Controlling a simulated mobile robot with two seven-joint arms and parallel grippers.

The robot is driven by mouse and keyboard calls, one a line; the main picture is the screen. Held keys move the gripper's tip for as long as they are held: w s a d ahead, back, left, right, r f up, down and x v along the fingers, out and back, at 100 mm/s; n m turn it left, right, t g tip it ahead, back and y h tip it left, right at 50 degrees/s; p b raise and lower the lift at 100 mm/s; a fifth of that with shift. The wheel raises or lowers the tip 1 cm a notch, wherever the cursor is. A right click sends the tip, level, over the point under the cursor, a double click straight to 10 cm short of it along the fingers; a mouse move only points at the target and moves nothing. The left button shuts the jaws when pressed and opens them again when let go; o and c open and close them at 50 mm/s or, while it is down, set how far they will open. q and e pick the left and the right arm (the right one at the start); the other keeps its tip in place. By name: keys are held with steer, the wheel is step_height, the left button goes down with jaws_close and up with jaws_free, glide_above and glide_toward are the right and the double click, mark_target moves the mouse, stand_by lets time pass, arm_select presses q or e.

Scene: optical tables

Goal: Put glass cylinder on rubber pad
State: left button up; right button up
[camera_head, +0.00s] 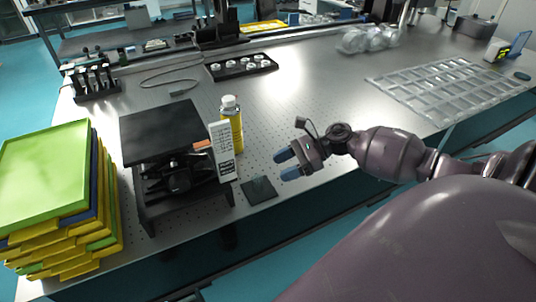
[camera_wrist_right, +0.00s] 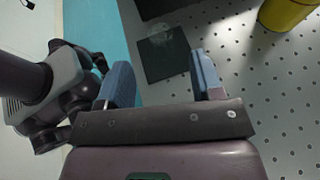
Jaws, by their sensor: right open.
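The rubber pad (camera_head: 258,190) looks like a small dark square lying flat on the perforated table, near its front edge; it also shows in the right wrist view (camera_wrist_right: 163,62). A faint, clear-looking patch shows over the pad's far part in the wrist view. I cannot tell whether it is the glass cylinder or a reflection. I make out no clear glass cylinder elsewhere. My right gripper (camera_head: 285,165) has blue fingers and is open and empty, just right of the pad in the head view. In the wrist view the pad appears between and beyond its fingers (camera_wrist_right: 160,59). My left gripper is out of view.
A black lift stand (camera_head: 160,124) and a yellow bottle with a white cap (camera_head: 231,130) stand left of my gripper. Stacked coloured trays (camera_head: 45,173) are at far left. A black rack (camera_head: 240,67) lies farther back, a clear grid tray (camera_head: 447,88) at right. The middle table is clear.

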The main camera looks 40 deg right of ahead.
steer(key=shift+v, duration=1.15)
steer(key=shift+a, duration=0.1)
